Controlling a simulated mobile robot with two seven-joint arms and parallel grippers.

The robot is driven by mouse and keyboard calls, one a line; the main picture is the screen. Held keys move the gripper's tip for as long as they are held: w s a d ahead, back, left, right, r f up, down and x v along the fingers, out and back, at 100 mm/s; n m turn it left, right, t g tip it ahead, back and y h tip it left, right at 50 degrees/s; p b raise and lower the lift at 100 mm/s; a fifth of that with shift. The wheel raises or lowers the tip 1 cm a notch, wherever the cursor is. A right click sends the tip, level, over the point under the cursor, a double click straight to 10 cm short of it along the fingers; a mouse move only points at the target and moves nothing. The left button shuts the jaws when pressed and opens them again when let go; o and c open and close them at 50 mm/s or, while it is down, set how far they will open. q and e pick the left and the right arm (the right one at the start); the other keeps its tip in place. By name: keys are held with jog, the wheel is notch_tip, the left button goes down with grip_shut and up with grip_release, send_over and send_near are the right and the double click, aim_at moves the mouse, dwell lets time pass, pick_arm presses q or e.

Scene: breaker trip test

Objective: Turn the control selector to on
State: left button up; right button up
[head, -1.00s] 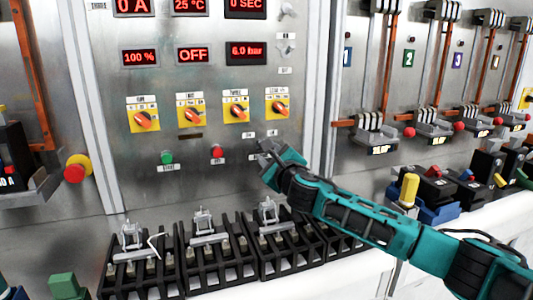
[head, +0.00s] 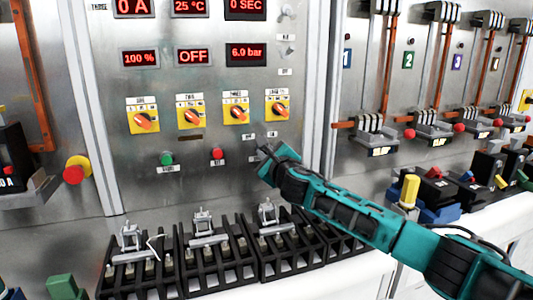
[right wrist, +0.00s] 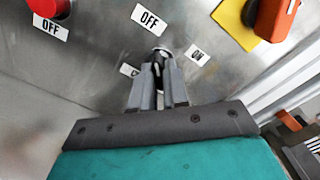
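The control selector (right wrist: 158,53) is a small round switch with a metal collar and dark handle on the steel panel. In the right wrist view it sits between an OFF label (right wrist: 149,17) and an ON label (right wrist: 197,55); a third label is partly hidden. My right gripper (right wrist: 159,78) has its fingers close together on either side of the dark handle and appears shut on it. In the head view the right gripper (head: 264,152) is at the panel's lower right and hides the selector. My left gripper is not in view.
Orange rotary knobs on yellow plates (head: 277,111) are above the gripper. A red button (head: 217,153) and a green button (head: 167,158) are to its left. Black terminal blocks (head: 268,245) stand below on the ledge. Lever switches (head: 377,130) are to the right.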

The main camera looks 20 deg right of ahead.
grip_shut()
